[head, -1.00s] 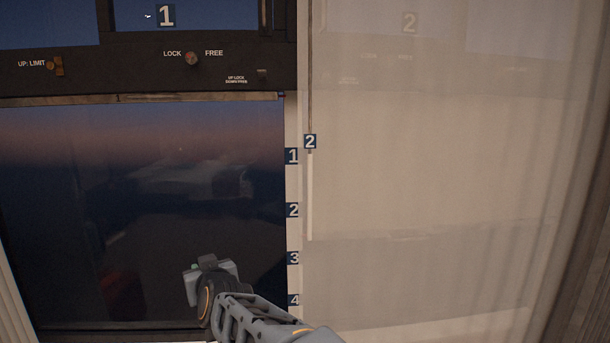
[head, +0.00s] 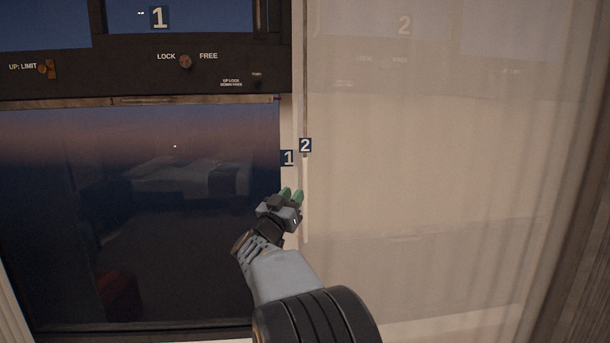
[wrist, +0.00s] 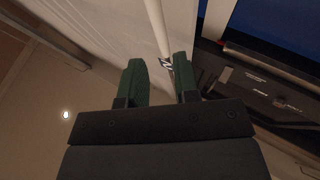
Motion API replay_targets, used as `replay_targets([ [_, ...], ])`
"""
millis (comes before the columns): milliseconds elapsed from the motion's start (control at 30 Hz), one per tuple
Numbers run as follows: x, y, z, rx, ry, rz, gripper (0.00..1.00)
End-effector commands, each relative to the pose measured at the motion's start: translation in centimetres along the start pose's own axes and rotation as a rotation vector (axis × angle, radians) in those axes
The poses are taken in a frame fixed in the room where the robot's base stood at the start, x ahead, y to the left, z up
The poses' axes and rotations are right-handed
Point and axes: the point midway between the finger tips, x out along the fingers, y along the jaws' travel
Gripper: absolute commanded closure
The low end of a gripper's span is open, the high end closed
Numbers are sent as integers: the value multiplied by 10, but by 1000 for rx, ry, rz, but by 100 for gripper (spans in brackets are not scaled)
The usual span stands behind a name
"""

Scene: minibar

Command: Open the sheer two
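The sheer two (head: 430,180) is a pale, see-through curtain hanging over the right part of the window, drawn across it. A thin white pull rod (head: 306,200) hangs at its left edge under a blue "2" tag (head: 305,145). My gripper (head: 291,195) is just left of the rod's lower part in the head view, green fingertips pointing up. In the wrist view my gripper (wrist: 159,80) is open, with the white rod (wrist: 156,25) appearing in line with the gap between the fingers. I cannot tell whether the rod is within the fingers' reach.
A dark window pane (head: 140,210) fills the left, reflecting a room. Above it is a dark panel (head: 130,70) with LOCK/FREE and UP LIMIT controls. A blue "1" tag (head: 288,158) sits left of the "2" tag. A brown frame (head: 580,270) borders the right.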

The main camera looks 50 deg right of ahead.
Motion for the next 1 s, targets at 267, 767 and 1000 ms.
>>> replay_targets([
  [267,52,0,-2,0,-1,0,71],
  [767,83,-1,0,1,0,-3,71],
  [1000,83,-1,0,1,0,-3,75],
])
